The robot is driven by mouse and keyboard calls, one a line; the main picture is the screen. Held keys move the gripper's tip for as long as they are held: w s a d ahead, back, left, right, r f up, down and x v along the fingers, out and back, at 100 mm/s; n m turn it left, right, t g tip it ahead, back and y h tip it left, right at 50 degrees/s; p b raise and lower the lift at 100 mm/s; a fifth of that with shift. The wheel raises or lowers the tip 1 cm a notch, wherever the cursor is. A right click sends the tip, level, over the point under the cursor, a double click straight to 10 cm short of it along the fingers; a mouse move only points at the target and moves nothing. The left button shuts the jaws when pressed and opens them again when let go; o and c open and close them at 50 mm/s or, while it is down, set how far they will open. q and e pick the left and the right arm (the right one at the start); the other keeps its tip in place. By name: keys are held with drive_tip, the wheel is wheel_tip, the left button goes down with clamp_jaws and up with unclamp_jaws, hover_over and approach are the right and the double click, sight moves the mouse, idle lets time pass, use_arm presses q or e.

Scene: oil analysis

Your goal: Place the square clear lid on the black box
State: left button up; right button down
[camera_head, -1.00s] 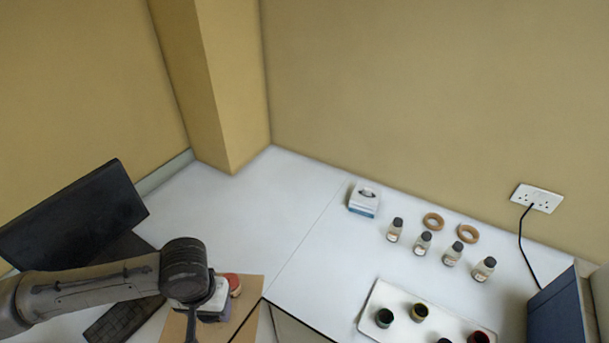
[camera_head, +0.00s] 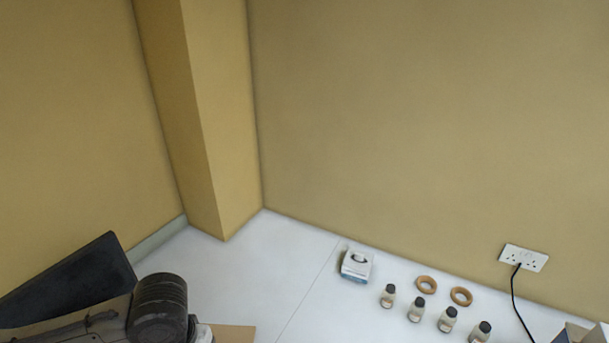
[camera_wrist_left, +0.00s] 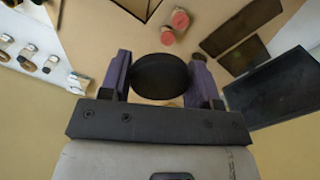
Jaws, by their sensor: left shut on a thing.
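In the left wrist view my left gripper (camera_wrist_left: 160,62) is shut on a round black object (camera_wrist_left: 160,78), held between its two purple-edged fingers. In the head view only my left arm shows at the bottom left, and its fingers are out of sight below the edge. I cannot make out a square clear lid or a black box in either view. My right gripper is in neither view.
A white-and-blue box (camera_head: 356,265), several dark-capped bottles (camera_head: 415,309) and two tan rings (camera_head: 427,284) stand on the white table. A black monitor (camera_head: 70,284) stands at left. Two red-topped round items (camera_wrist_left: 180,19) lie beyond my left gripper.

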use_arm(q)
drive_tip(key=s+r+p, duration=0.2)
drive_tip(key=r+p, duration=0.1)
drive_tip(key=s+r+p, duration=0.1)
drive_tip(key=r+p, duration=0.1)
drive_tip(key=shift+s+a+r, duration=0.15)
drive_tip(key=shift+s+r, duration=0.1)
drive_tip(key=shift+s, duration=0.1)
drive_tip(key=shift+s+a+r+p, duration=0.15)
drive_tip(key=shift+s+r+p, duration=0.4)
drive_tip(key=shift+p, duration=0.3)
